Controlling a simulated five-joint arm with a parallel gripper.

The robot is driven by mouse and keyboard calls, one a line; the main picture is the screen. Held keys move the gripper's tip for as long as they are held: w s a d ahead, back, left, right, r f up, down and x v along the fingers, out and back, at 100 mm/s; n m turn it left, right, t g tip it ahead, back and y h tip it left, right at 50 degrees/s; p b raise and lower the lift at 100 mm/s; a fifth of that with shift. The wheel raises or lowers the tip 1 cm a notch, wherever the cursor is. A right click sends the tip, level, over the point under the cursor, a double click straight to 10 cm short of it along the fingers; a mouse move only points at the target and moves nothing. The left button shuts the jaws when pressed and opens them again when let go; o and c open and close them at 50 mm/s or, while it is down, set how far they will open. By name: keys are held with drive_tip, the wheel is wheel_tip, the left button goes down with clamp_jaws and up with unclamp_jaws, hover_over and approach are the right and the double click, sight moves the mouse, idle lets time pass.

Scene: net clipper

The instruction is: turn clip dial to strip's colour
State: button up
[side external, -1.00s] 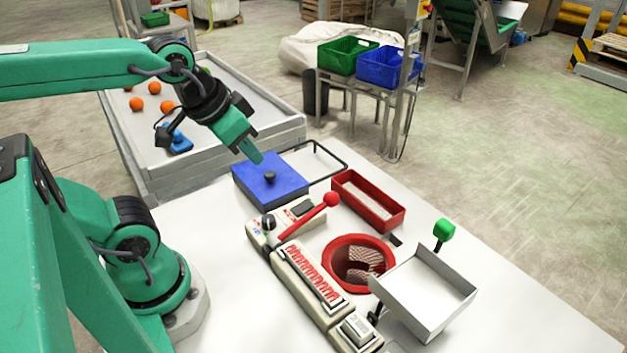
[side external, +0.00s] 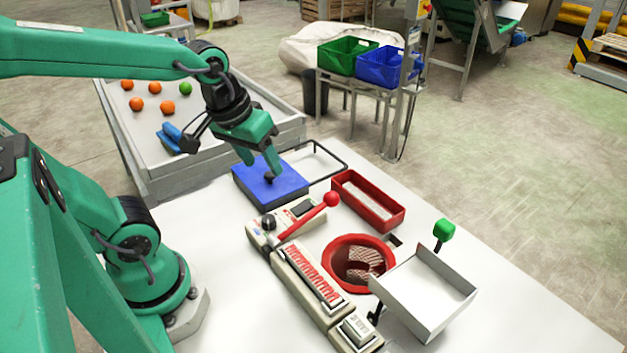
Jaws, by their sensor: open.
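The clipper (side external: 300,275) is a long cream machine at the centre of the white table. Its dial (side external: 268,221) is a dark knob at the far left end, with small coloured marks around it too small to read. A strip of red clips (side external: 318,273) lies along its top. A red-knobbed lever (side external: 331,199) rises beside the dial. My gripper (side external: 260,165) is open and points down over the blue lidded box (side external: 255,190), behind the dial. One finger is close to the lid's black knob (side external: 269,180); I cannot tell whether they touch.
A red tray (side external: 398,218), a red-rimmed bowl with netting (side external: 333,278) and a white tray (side external: 455,290) stand right of the clipper. A green-knobbed lever (side external: 444,230) rises behind the white tray. Oranges (side external: 167,107) and a green ball (side external: 185,88) lie in the left bin.

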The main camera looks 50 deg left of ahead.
sight(269, 218)
drive_tip(key=shift+w+a+f+n+g, duration=0.5)
drive_tip(key=shift+f+n+g, duration=0.2)
drive_tip(key=shift+f+n, duration=1)
drive_tip(key=shift+w+a+f+n+g, duration=0.35)
drive_tip(key=shift+a+f+n+g, duration=0.3)
drive_tip(key=shift+f+n, duration=1.05)
drive_tip(key=shift+w+a+f+n+g, duration=0.5)
drive_tip(key=shift+f+n+g, duration=0.25)
drive_tip(key=shift+f+n, duration=0.95)
drive_tip(key=shift+r, duration=0.15)
drive_tip(key=shift+s, duration=0.1)
drive_tip(key=shift+s+f, duration=0.15)
drive_tip(key=shift+f, duration=3.75)
drive_tip(key=c, duration=1)
